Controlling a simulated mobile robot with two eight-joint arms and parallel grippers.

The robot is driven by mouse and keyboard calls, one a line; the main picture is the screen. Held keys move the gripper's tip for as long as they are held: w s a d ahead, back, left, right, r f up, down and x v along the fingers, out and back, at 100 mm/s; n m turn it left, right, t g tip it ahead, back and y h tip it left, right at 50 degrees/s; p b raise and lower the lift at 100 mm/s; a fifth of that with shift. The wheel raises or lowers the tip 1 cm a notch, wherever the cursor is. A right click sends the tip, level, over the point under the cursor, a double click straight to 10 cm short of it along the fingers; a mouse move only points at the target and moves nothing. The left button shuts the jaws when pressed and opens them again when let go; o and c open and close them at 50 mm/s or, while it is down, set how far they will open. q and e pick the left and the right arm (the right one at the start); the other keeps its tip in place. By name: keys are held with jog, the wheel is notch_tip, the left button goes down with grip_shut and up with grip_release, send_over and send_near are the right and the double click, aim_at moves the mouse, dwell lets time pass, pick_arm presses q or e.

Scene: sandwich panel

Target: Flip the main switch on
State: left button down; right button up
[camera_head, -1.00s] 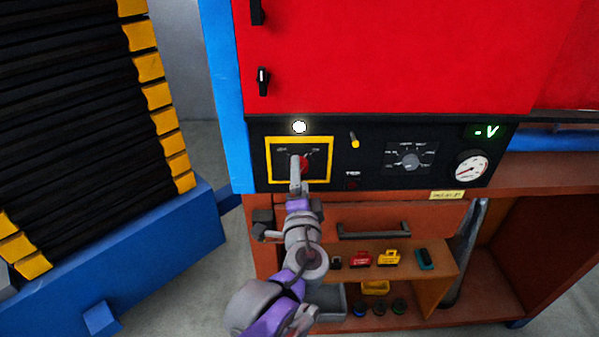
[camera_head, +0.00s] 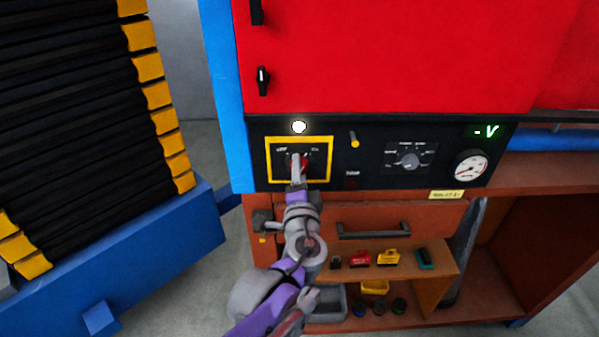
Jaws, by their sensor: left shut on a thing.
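The main switch (camera_head: 304,163) is a red knob inside a yellow-framed black plate (camera_head: 329,175) at the left of the black control panel. My left gripper (camera_head: 297,161) reaches up from below and is shut on the red knob, covering part of it. Small white labels show above the knob to its left and right. A round white lamp (camera_head: 299,127) is bright above the frame. The green display (camera_head: 485,132) at the panel's right shows "-V". My right gripper is not in view.
A yellow-tipped toggle (camera_head: 354,140), a grey selector dial (camera_head: 409,160) and a white gauge (camera_head: 471,167) sit to the right on the panel. Below are a drawer handle (camera_head: 374,231) and a shelf with small coloured items. A blue-based rack (camera_head: 150,260) stands at the left.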

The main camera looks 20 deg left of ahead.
pick_arm(q)
jog(key=shift+m+p, duration=0.35)
jog(key=shift+m, duration=1.25)
jog(key=shift+c, duration=1.4)
grip_release()
jog(key=v, duration=1)
jog(key=shift+s, duration=0.4)
